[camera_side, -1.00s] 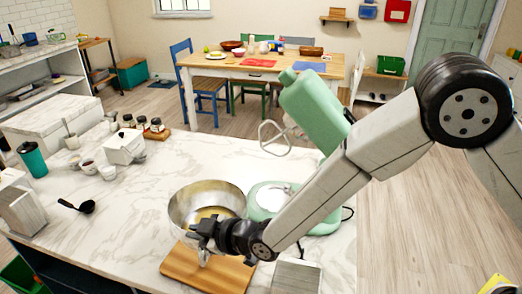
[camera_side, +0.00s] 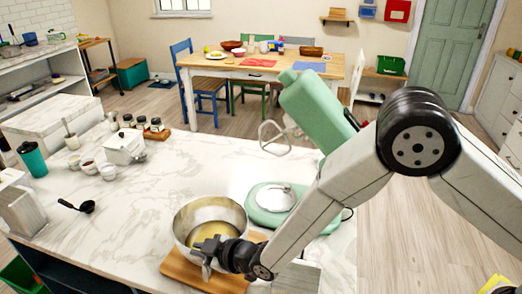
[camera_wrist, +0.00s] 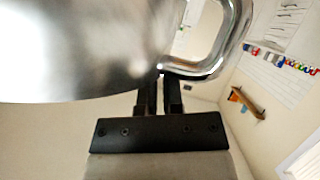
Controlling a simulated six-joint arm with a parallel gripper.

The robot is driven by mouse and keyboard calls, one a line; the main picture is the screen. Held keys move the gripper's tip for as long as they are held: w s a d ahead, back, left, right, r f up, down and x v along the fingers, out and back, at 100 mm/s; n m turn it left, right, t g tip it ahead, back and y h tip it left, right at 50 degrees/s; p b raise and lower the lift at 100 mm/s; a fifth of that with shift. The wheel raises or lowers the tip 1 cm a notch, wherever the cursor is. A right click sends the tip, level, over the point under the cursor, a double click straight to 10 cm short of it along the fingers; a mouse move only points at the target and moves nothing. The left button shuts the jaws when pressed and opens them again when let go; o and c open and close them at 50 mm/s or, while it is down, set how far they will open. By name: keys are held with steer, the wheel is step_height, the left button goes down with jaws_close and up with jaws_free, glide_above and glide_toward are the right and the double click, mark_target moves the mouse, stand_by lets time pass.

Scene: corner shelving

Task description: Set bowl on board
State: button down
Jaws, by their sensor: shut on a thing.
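The shiny metal bowl (camera_side: 226,210), with something yellowish inside, is upright at the front of the marble counter. It overlaps the wooden board (camera_side: 190,276) in the side view. I cannot tell whether its underside touches the board or hangs just above it. My gripper (camera_side: 206,250) is at the bowl's near side, shut on it. In the wrist view the bowl (camera_wrist: 90,60) fills the upper left, with its loop handle (camera_wrist: 225,45) at the fingers. My gripper (camera_wrist: 160,95) is closed there; the exact grip point is partly hidden.
The green stand mixer (camera_side: 315,110), its head tilted up, stands just behind and right of the bowl, with its base (camera_side: 265,208) close by. A black ladle (camera_side: 80,206) lies at the left. A teal tumbler (camera_side: 32,160) and small jars stand farther back. The counter's middle is clear.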

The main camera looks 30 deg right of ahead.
steer(key=c, duration=0.8)
jaws_free()
steer(key=shift+d, duration=0.1)
steer(key=shift+v, duration=1.05)
steer(key=shift+s+d+r, duration=0.1)
steer(key=shift+s+r, duration=0.05)
steer(key=shift+r, duration=1.65)
steer(key=shift+s+d+r, duration=0.1)
steer(key=shift+s+r, duration=0.1)
steer(key=shift+r, duration=1.65)
